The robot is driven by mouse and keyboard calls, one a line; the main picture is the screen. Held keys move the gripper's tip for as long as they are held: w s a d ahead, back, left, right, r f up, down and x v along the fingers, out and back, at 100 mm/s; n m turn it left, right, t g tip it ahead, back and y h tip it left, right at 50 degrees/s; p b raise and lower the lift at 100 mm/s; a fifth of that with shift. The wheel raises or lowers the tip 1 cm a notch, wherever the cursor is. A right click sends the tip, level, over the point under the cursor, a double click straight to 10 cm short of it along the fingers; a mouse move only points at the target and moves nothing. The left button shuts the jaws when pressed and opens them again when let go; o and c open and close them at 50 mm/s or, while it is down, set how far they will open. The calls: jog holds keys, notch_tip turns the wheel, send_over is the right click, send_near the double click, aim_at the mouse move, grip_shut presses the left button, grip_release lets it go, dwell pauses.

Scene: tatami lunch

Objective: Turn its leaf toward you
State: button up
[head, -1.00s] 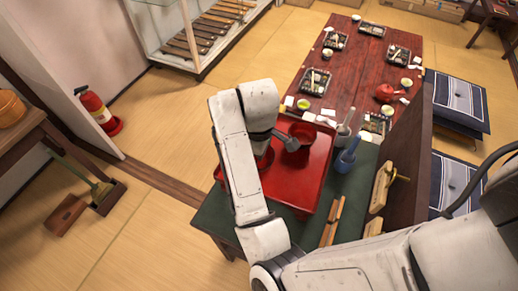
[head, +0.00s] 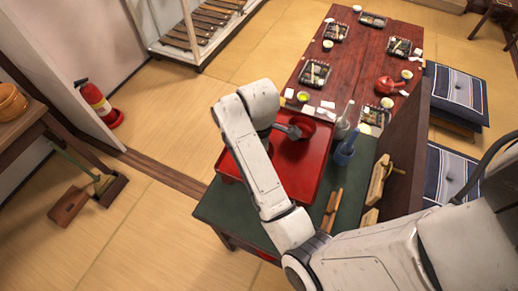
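A red bowl (head: 303,124) sits at the far side of a red tray (head: 304,176). The tray lies on a dark green table top (head: 212,208). My gripper (head: 297,132) is beside the bowl, at its near left edge; whether it touches the bowl I cannot tell. My arm hides part of the gripper and tray, and the fingers are too small to show open or shut. No leaf marking on the bowl can be made out. A dark upright panel (head: 408,150) with wooden and brass fittings stands at the table's right.
A blue cup (head: 344,155) and a grey-white holder (head: 342,128) stand right of the tray. Wooden sticks (head: 332,208) lie near them. A long red-brown table (head: 352,75) with lunch trays is beyond. Open floor lies left, with a fire extinguisher (head: 95,102).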

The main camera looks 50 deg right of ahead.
jog(key=shift+f, duration=0.2)
dwell(0.3)
jog(key=o, duration=0.7)
jog(key=shift+r+p, duration=2.4)
jog(key=shift+r, duration=0.1)
